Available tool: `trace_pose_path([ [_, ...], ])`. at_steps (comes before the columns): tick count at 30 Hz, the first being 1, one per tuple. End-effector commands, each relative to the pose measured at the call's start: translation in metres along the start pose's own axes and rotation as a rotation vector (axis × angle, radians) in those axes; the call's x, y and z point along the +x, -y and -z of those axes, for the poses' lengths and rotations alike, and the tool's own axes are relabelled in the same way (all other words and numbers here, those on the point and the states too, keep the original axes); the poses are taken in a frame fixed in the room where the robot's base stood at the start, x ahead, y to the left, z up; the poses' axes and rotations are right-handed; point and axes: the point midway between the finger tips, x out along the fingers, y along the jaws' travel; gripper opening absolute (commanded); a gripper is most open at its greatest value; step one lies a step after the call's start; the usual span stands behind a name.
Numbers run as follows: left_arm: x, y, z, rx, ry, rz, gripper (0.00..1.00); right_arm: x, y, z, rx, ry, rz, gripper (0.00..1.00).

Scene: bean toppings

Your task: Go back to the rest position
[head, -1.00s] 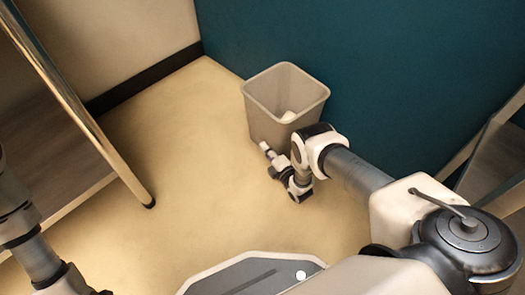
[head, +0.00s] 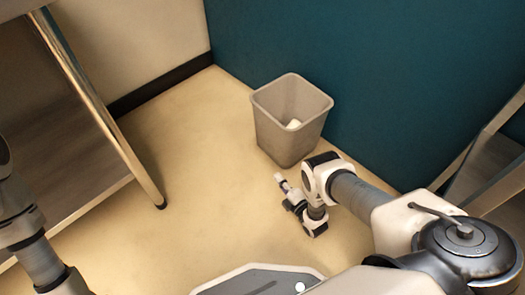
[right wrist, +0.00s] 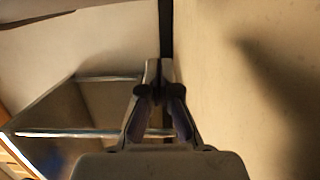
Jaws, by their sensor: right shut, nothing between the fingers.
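My right gripper (head: 279,178) is shut and empty, low over the floor in front of the bin in the head view. Its closed fingers also show in the right wrist view (right wrist: 159,78), with nothing between them. My left arm enters at the left edge of the head view; its gripper is out of the picture.
A grey waste bin (head: 286,138) stands by the teal wall (head: 360,70) with a white item (head: 294,124) inside. A metal-framed shelf table (head: 100,125) is at left, another frame (head: 485,150) at right.

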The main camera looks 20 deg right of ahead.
Motion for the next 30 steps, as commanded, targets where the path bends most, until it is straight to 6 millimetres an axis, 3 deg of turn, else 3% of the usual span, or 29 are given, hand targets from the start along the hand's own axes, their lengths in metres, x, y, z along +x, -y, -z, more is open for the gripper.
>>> trace_pose_path([
  [8, 0.0, 0.0, 0.0, 0.0, 0.001, 0.0, 1.0, 0.001, -0.001, 0.0, -0.001, 0.0, -0.004, 0.0],
  [11, -0.004, 0.0, 0.0, 0.0, 0.001, 0.0, 1.0, 0.016, -0.018, -0.002, -0.004, 0.0, -0.031, 0.0],
  [14, -0.009, 0.0, 0.0, 0.0, 0.001, 0.0, 1.0, 0.045, -0.051, -0.003, -0.01, -0.004, -0.086, 0.0],
  [18, -0.022, 0.0, 0.0, 0.001, 0.001, 0.0, 1.0, 0.09, -0.117, 0.0, -0.006, -0.009, -0.153, 0.0],
  [22, -0.039, 0.0, 0.0, 0.001, 0.001, 0.0, 1.0, 0.116, -0.181, 0.01, 0.041, 0.008, -0.085, 0.0],
  [26, -0.052, -0.001, -0.001, 0.002, 0.002, 0.0, 1.0, 0.104, -0.206, 0.023, 0.237, 0.052, 0.146, 0.0],
  [29, -0.062, -0.001, -0.001, 0.002, 0.002, 0.0, 1.0, 0.058, -0.211, 0.036, 0.474, 0.151, 0.409, 0.0],
  [30, -0.066, -0.001, -0.001, 0.003, 0.002, 0.0, 1.0, 0.027, -0.21, 0.042, 0.589, 0.221, 0.536, 0.0],
])
